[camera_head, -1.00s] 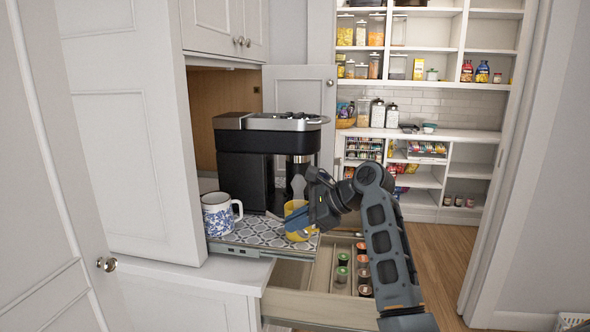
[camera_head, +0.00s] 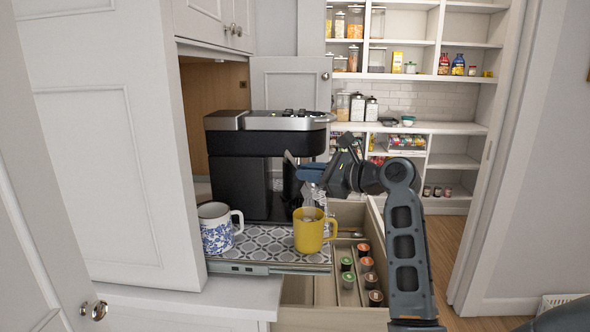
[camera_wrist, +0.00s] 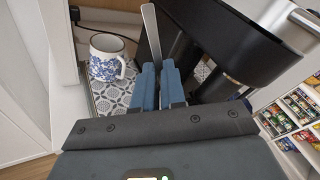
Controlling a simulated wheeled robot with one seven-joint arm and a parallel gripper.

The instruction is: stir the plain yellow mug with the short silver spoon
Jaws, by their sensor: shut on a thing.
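The plain yellow mug (camera_head: 309,238) stands upright near the front right of the patterned pull-out shelf, its handle to the right. My gripper (camera_head: 310,174) is above the mug and shut on the short silver spoon. In the wrist view the spoon's flat silver handle (camera_wrist: 151,32) sticks out between the two blue fingers (camera_wrist: 159,85) of my gripper. In the head view something silvery shows below the fingers and at the mug's mouth; I cannot tell how deep the spoon reaches. The yellow mug is hidden in the wrist view.
A black and silver coffee machine (camera_head: 238,170) stands close behind the mug. A blue-and-white patterned mug (camera_head: 217,232) is at the shelf's left. An open drawer (camera_head: 322,290) with several coffee pods lies below right. The open cabinet door (camera_head: 290,85) is behind.

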